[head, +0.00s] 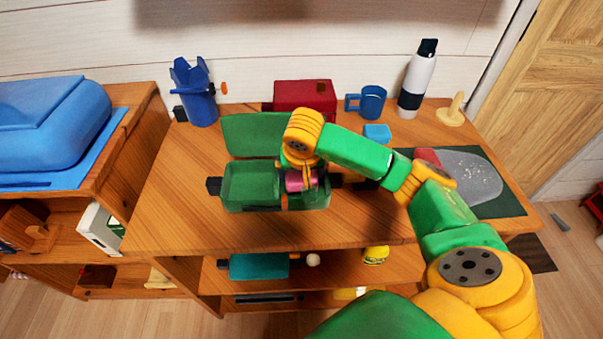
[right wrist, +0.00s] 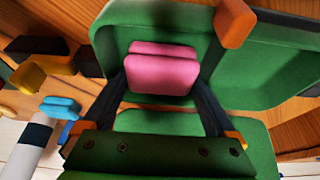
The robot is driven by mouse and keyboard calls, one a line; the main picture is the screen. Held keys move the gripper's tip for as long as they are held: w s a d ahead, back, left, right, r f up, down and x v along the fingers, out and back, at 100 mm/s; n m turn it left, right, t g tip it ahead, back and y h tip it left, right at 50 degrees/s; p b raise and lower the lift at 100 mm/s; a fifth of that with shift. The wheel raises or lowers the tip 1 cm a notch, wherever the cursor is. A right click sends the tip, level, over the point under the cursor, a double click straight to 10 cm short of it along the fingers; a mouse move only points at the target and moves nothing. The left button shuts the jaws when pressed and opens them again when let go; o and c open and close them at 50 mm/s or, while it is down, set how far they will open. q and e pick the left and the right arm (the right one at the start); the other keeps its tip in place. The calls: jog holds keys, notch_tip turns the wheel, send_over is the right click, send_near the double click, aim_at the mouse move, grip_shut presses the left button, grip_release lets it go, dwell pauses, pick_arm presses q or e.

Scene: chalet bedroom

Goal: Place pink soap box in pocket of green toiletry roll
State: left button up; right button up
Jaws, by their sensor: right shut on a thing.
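The green toiletry roll (head: 250,190) lies open on the wooden cabinet top, with its flap (head: 250,135) raised behind box-like pockets. My right gripper (head: 301,181) is over the right pocket and shut on the pink soap box (head: 293,182). In the right wrist view the pink soap box (right wrist: 165,72) sits between my two dark fingers, with green pocket walls of the toiletry roll (right wrist: 265,75) around and beside it. I cannot tell whether the box touches the pocket floor. My left gripper is not in view.
Behind the roll stand a blue pitcher (head: 196,95), a dark red box (head: 305,95), a blue mug (head: 369,102) and a white bottle (head: 417,80). A small light-blue block (head: 377,133) is nearer. A dark mat (head: 500,200) lies right. The front left top is clear.

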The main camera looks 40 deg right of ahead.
jog(key=shift+f, duration=0.4)
jog(key=shift+f, duration=0.1)
